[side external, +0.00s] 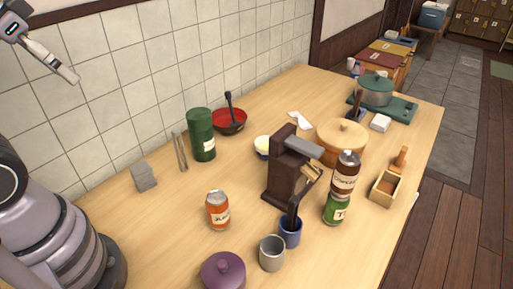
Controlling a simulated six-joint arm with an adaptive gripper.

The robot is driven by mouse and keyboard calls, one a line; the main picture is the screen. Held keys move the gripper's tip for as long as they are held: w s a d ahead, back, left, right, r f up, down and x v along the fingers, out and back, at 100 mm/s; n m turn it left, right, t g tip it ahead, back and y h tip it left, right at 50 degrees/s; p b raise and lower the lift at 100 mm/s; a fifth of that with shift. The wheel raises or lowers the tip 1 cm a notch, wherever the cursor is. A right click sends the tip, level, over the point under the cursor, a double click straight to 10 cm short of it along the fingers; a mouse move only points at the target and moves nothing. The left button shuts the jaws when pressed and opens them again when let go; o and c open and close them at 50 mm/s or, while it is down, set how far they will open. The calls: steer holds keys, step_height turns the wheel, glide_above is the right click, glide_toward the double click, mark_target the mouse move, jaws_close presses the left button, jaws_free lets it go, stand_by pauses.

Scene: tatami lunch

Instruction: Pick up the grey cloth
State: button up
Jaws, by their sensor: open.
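A small grey folded piece (143,176), which looks like the grey cloth, lies on the wooden table (170,235) near the tiled wall at the left. My gripper (66,74) is at the upper left, high above the table and well apart from the cloth. It is open and holds nothing that I can see. It is seen partly side-on, so the gap between its fingers is hard to make out.
An orange can (218,210) is nearer the front. A dark wooden device (288,165) stands mid-table. The table around the cloth is clear.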

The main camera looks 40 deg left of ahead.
steer(key=o, duration=0.4)
steer(key=shift+o, duration=0.2)
